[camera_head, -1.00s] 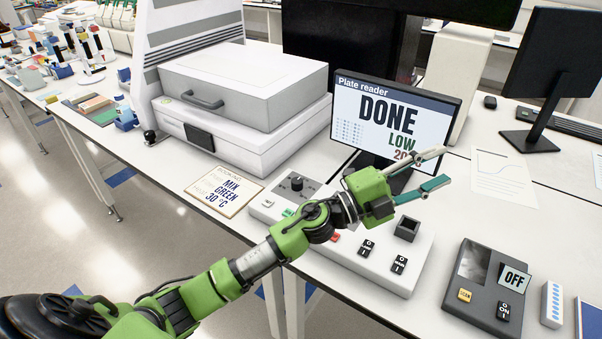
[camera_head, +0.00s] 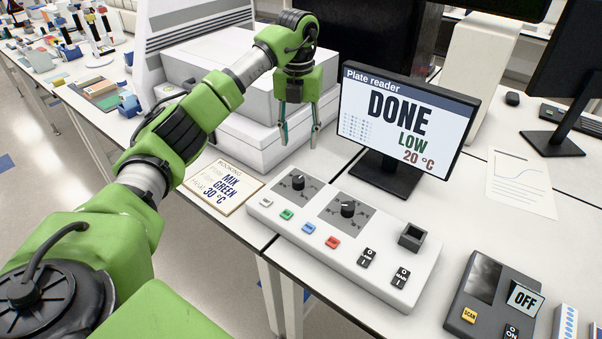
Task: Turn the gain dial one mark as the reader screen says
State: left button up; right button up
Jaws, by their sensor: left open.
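The reader screen (camera_head: 405,118) is headed "Plate reader" and shows DONE, LOW and 20 °C. In front of it lies a white control panel (camera_head: 375,275) with two black dials, a left dial (camera_head: 298,182) and a right dial (camera_head: 348,209), each on a grey square with marks. The dial labels are too small to read, so I cannot tell which is the gain dial. My left gripper (camera_head: 299,138) points down, open and empty, above and behind the left dial, in front of the white reader. It touches neither dial. My right gripper is out of view.
The panel also has coloured buttons (camera_head: 308,228), two black switches (camera_head: 368,257) and a dark square socket (camera_head: 411,237). A scanner box (camera_head: 490,300) with an OFF sign stands right. The white reader (camera_head: 265,150) stands behind my gripper.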

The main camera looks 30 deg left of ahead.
aim_at(298, 179)
pick_arm(q)
notch_tip(298, 179, down, 12)
jog(key=p, duration=0.4)
jog(key=shift+s+a, duration=0.1)
jog(key=shift+s, duration=0.05)
jog(key=shift+f+p, duration=0.3)
jog(key=shift+f, duration=0.5)
jog(key=c, duration=1.1)
